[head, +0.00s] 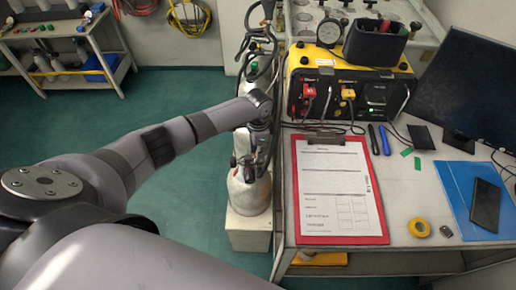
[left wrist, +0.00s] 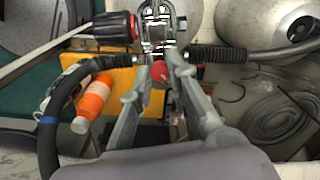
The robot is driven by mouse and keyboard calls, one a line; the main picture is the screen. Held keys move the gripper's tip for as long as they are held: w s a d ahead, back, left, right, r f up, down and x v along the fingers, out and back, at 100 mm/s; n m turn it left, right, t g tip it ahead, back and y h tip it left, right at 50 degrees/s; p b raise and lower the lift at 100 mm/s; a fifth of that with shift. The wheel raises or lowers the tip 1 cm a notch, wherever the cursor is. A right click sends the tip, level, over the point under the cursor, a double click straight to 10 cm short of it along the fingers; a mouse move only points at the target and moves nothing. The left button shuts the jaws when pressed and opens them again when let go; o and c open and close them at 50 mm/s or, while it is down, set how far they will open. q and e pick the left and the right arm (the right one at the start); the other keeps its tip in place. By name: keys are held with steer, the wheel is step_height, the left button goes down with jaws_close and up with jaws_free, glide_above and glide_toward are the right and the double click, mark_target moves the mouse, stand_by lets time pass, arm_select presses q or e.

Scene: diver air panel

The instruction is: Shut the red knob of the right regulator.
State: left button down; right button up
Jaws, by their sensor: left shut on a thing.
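In the left wrist view, my left gripper (left wrist: 162,76) has its two grey fingers on either side of a small red knob (left wrist: 159,71) and is shut on it. The knob sits on a metal fitting with black hoses leaving to both sides. Most of the knob's sides are hidden by the fingertips. A larger black knob with a red face (left wrist: 118,28) is up and left of it, clear of the fingers. In the head view, my left arm reaches to the grey cylinder (head: 249,191) beside the bench, and the regulator there is mostly hidden. My right gripper is not in view.
The bench holds a red clipboard (head: 342,190), a black control box (head: 352,88) with hoses and a monitor (head: 470,85). Its left edge is close to the cylinder. An orange-and-white bottle (left wrist: 93,103) lies left of the fingers. Green floor (head: 187,95) is open left of the cylinder.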

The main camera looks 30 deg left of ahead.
arm_select(q)
steer(key=m, duration=0.3)
steer(key=shift+m, duration=2)
steer(key=c, duration=1.5)
jaws_free()
steer(key=shift+r, duration=0.1)
step_height(320, 180, up, 12)
steer(key=shift+f, duration=0.1)
